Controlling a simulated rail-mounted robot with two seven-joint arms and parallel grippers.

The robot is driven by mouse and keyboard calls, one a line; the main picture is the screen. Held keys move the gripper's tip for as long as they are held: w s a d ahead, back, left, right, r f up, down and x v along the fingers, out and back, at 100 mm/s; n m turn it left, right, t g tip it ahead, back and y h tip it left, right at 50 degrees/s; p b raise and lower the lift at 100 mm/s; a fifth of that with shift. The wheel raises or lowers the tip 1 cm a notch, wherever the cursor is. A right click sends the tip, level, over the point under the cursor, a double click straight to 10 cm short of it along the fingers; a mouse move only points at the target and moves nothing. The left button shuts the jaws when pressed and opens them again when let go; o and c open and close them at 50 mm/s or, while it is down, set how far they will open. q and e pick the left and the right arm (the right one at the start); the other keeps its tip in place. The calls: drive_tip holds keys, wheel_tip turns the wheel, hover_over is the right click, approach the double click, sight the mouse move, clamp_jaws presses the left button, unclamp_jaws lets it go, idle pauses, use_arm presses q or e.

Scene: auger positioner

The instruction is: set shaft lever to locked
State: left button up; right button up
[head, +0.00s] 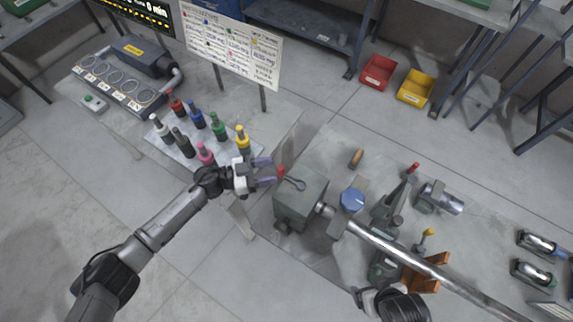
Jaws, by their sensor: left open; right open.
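A grey box-shaped housing (300,199) stands on the right table, with a long metal shaft (410,259) running from it to the lower right. A short lever with a red knob (281,171) is at the housing's upper left. My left gripper (268,171) is open, its fingers just left of the red knob; I cannot tell whether they touch it. A clamp with a red-tipped handle (412,168) and a yellow-tipped lever (428,233) stand farther right. I cannot tell which lever is the shaft lever. My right gripper (365,297) is low in view, partly hidden by its wrist.
Several coloured bottles (197,117) stand on a tray left of my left gripper. A blue round knob (352,200), a grey motor-like part (440,198) and orange brackets (428,274) crowd the right table. Red (377,72) and yellow (415,87) bins lie on the floor behind.

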use_arm(q)
drive_tip(key=shift+w+d, duration=0.2)
drive_tip(key=shift+d, duration=0.75)
drive_tip(key=shift+w+d, duration=0.15)
drive_tip(key=shift+d, duration=0.8)
drive_tip(key=shift+w+d, duration=0.2)
drive_tip(key=shift+d, duration=0.75)
drive_tip(key=shift+c, duration=0.4)
clamp_jaws()
